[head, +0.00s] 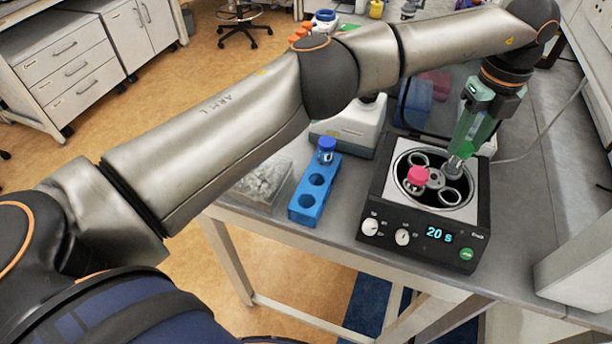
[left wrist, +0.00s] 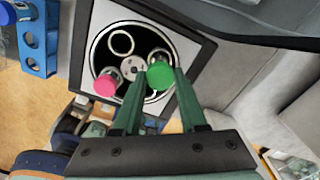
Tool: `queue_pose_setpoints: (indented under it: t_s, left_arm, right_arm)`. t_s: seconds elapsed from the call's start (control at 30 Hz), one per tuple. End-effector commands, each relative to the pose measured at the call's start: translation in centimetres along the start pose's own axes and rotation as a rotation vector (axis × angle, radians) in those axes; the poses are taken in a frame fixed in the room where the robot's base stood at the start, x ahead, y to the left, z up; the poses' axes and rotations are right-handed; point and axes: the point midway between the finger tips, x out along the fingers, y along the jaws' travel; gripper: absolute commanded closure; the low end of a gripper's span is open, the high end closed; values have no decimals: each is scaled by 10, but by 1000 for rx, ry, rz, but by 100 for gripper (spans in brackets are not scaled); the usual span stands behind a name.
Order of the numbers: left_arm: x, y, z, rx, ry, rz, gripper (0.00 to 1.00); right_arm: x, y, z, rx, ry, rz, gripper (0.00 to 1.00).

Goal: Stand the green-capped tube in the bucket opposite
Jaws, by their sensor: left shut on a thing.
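The centrifuge (head: 425,215) stands open on the bench, its rotor (head: 436,179) showing several buckets. A pink-capped tube (head: 417,176) stands in the left bucket; its pink cap shows in the left wrist view (left wrist: 106,83). My left gripper (head: 463,150) points down over the right side of the rotor, shut on the green-capped tube, whose green cap (left wrist: 160,75) shows between the fingertips. The tube is across the hub from the pink one. The fingers hide much of it, and I cannot tell whether its lower end is inside the bucket. Empty bucket rings (head: 450,196) show nearby. My right gripper is out of view.
A blue rack (head: 308,202) with a blue-capped tube (head: 326,149) stands left of the centrifuge, beside a clear box (head: 262,182). A white device (head: 349,126) is behind. A pale block (head: 580,262) stands at the right. Bare bench lies right of the centrifuge.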

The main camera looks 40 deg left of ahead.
Motion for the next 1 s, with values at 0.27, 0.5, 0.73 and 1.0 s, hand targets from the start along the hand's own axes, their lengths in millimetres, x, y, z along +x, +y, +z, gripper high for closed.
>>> queue_pose_setpoints:
  t_s: [0.27,0.5,0.73,1.0]
  left_arm:
    - [1,0,0,0,0,0,94]
    - [8,0,0,0,0,1,94]
    - [14,0,0,0,1,1,94]
    - [23,0,0,0,1,0,94]
  right_arm:
    - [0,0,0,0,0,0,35]
    - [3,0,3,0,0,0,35]
    - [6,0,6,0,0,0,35]
    - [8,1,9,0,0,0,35]
